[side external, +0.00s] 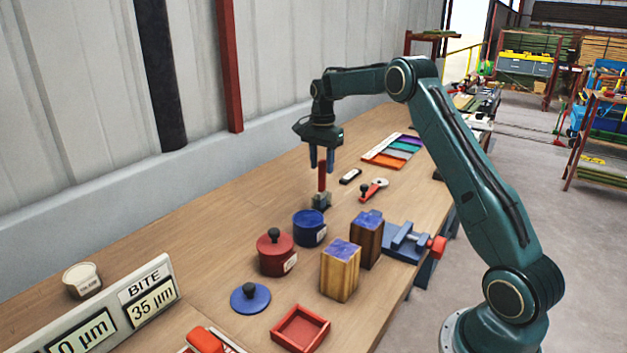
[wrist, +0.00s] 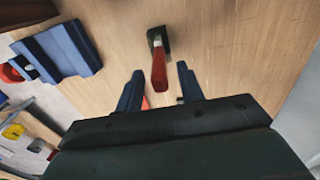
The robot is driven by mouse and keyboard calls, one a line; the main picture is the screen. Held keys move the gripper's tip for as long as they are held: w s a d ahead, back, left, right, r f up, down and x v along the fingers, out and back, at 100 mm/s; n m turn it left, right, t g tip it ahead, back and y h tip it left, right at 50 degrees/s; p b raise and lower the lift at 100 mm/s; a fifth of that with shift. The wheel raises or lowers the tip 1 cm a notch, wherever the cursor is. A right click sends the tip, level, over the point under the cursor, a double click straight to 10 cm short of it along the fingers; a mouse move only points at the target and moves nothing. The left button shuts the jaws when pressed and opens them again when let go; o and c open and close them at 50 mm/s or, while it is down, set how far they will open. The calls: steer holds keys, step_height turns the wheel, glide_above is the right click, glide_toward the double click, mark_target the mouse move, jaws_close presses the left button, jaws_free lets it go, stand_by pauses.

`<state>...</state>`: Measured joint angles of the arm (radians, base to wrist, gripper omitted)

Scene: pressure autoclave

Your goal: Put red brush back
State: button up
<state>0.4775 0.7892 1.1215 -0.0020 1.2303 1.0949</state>
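The red brush (side external: 322,178) stands upright on the bench, its red handle pointing up from a dark grey-green block at its foot. I cannot tell whether that block is the brush head or a holder. My gripper (side external: 322,168) points down over it, with its two blue fingers apart on either side of the handle's upper end. In the wrist view the red handle (wrist: 158,72) lies between the open fingers (wrist: 160,66), with gaps showing on both sides.
A red lidded pot (side external: 275,256) and blue pot (side external: 309,228) stand nearby. Two blue-topped wooden blocks (side external: 340,275) and a blue vise (side external: 405,240) are at the right. An empty red tray (side external: 300,328) and blue lid (side external: 250,298) lie in front.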

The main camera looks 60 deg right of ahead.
step_height(320, 180, up, 8)
steer(key=shift+f, duration=0.25)
steer(key=shift+r, duration=0.1)
stand_by(0.5)
steer(key=shift+a+r, duration=0.15)
steer(key=shift+a, duration=0.1)
steer(key=s+a+r+n+t, duration=0.1)
steer(key=s+a+r+n, duration=0.3)
steer(key=s+a+r, duration=0.4)
steer(key=s+a+r+n+t, duration=0.25)
steer(key=s+a+n, duration=0.3)
steer(key=a, duration=0.35)
steer(key=s+a+f+n, duration=0.2)
steer(key=s+a, duration=0.1)
steer(key=s, duration=0.4)
steer(key=s+a+f+n+t, duration=0.1)
steer(key=s+a+f+n, duration=0.1)
steer(key=s, duration=0.4)
steer(key=s+a+f+n+t, duration=0.1)
steer(key=s+a+f+n, duration=0.1)
steer(key=s+a+n, duration=0.2)
steer(key=s, duration=0.3)
steer(key=shift+s+a, duration=0.2)
steer(key=shift+s, duration=0.15)
